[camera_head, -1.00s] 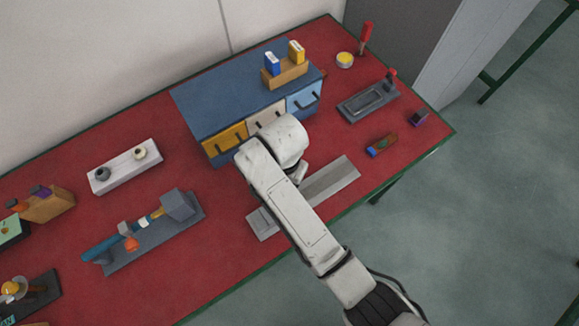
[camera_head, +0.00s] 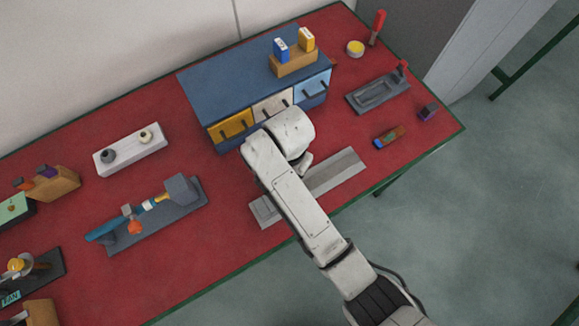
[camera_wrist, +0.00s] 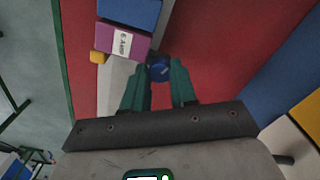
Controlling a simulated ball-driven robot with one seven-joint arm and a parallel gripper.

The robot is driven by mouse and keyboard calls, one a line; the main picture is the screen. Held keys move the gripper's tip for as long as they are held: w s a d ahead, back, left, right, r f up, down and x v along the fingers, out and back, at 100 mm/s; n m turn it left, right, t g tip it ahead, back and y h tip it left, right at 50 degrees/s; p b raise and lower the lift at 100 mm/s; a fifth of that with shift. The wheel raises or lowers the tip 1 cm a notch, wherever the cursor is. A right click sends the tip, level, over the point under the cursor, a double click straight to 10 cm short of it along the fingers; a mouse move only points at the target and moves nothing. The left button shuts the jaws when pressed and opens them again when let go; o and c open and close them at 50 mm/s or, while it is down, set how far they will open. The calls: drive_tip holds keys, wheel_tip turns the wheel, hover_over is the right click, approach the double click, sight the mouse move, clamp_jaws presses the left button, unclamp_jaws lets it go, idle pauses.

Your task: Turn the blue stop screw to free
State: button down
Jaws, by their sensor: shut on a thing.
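The blue stop screw (camera_wrist: 158,70) shows in the wrist view as a small dark round knob with a blue face. My gripper (camera_wrist: 158,80) has its two green fingers on either side of the knob, closed on it. A purple block (camera_wrist: 122,43) with a white label stands just left of the knob, with a blue block (camera_wrist: 130,12) beyond it. A pale grey rail (camera_wrist: 112,88) runs under them; in the head view the rail (camera_head: 338,172) lies near the table's front edge. There my arm hides the gripper and the screw.
A blue cabinet (camera_head: 215,83) with yellow, white and light blue drawers stands behind my arm. A grey tray (camera_head: 378,95) and a small brown-and-blue piece (camera_head: 389,137) lie to the right. A dark fixture (camera_head: 155,226) lies left. Red table (camera_head: 235,185) is bare between.

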drive_tip(key=shift+n, duration=0.5)
drive_tip(key=n, duration=0.5)
drive_tip(key=shift+n, duration=0.4)
drive_tip(key=n, duration=0.5)
drive_tip(key=shift+n, duration=0.4)
drive_tip(key=c, duration=0.9)
unclamp_jaws()
